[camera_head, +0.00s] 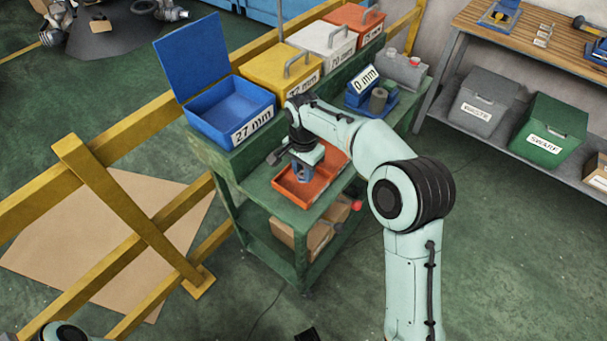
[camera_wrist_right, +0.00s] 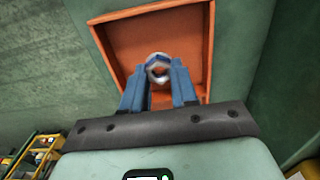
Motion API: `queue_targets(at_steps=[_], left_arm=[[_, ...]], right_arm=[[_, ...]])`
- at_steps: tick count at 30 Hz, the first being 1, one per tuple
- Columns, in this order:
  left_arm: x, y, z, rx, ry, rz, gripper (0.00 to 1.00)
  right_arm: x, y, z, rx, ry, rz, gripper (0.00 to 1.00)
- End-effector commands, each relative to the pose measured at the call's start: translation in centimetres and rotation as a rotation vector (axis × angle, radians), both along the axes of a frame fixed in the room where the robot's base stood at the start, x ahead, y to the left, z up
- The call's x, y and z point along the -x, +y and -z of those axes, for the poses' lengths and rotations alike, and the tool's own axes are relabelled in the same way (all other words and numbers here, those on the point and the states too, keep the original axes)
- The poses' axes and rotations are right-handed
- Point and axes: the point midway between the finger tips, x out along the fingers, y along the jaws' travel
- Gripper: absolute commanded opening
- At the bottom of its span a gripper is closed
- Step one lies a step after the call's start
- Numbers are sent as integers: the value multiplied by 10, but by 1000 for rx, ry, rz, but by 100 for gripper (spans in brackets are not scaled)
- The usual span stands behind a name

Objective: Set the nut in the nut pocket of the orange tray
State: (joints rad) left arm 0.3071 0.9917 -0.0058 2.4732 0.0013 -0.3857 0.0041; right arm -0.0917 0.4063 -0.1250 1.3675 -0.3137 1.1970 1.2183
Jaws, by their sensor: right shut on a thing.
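The orange tray (camera_head: 326,191) lies on the upper shelf of the green cart; in the right wrist view the tray (camera_wrist_right: 118,40) shows raised walls around a flat floor. My right gripper (camera_head: 303,175) points down over the tray. In the right wrist view its blue fingers (camera_wrist_right: 158,80) are shut on a metal nut (camera_wrist_right: 158,66), held at the fingertips over the tray. The gap between nut and tray floor cannot be judged. I cannot make out a separate nut pocket; the gripper covers part of the tray.
An open blue bin (camera_head: 232,110) marked 27 mm, a yellow bin (camera_head: 275,77), a white bin (camera_head: 322,45) and an orange bin (camera_head: 354,17) line the cart's back. A blue 0 mm stand (camera_head: 365,80) is right of them. Yellow rails (camera_head: 120,205) stand at the left.

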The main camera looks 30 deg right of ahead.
Motion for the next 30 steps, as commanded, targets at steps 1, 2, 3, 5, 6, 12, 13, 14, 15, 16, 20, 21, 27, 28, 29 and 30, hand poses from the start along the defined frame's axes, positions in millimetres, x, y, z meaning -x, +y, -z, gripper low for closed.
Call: queue_targets(at_steps=[1,2,3,5,6,12,13,14,15,16,20,21,27,28,29,30], left_arm=[[1,0,2,0,1,0,0],[1,0,3,0,1,0,0],[1,0,3,0,1,0,0],[1,0,3,0,1,0,0],[1,0,3,0,1,0,0],[1,0,3,0,1,0,0],[1,0,4,0,1,0,0],[1,0,4,-1,2,0,0],[1,0,5,-1,2,0,0],[1,0,4,-1,2,0,0],[1,0,4,-1,2,0,0],[1,0,4,-1,2,0,0],[1,0,3,0,1,0,0],[1,0,2,0,1,0,0],[0,0,2,0,1,0,0],[0,0,1,0,0,0,0]], right_arm=[[1,0,11,1,4,0,0],[1,0,14,0,3,0,0],[0,0,17,-1,1,0,0],[0,0,19,0,-1,0,0],[0,0,18,0,-1,0,0],[0,0,19,0,-1,0,0],[0,0,20,0,-1,0,0],[0,0,21,0,0,0,0],[0,0,22,0,0,0,0],[0,0,22,0,0,0,37],[0,0,21,0,0,0,53],[0,0,21,0,0,0,53],[0,0,19,0,-1,0,53],[0,0,18,-1,-2,0,53],[0,0,15,-1,-2,0,53],[-1,0,11,0,-3,0,53]])
